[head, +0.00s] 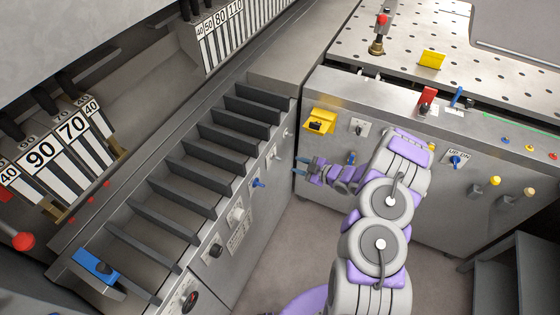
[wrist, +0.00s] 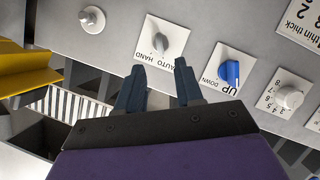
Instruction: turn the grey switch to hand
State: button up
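The grey switch (wrist: 160,43) is a round knob on a white plate marked AUTO and HAND. In the wrist view it is at the top middle, just beyond my fingertips. I cannot tell which word it points at. In the head view it appears as a small knob (head: 271,152) on the left cabinet's side panel. My gripper (wrist: 157,78) is open, with its two dark fingers apart and nothing between them. The fingers point toward the switch, and I see no contact. In the head view my gripper (head: 304,166) is right of the switch, in front of the panel.
A blue UP/DOWN switch (wrist: 230,72) sits right of the grey one, then a white numbered knob (wrist: 288,97). A plain round knob (wrist: 91,17) is on the left. A yellow part (wrist: 25,72) is at the left edge. Open floor (head: 285,235) lies between the cabinets.

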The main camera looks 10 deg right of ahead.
aim_at(281, 160)
jog(key=b+x, duration=0.2)
jog(key=x, duration=0.8)
grip_shut()
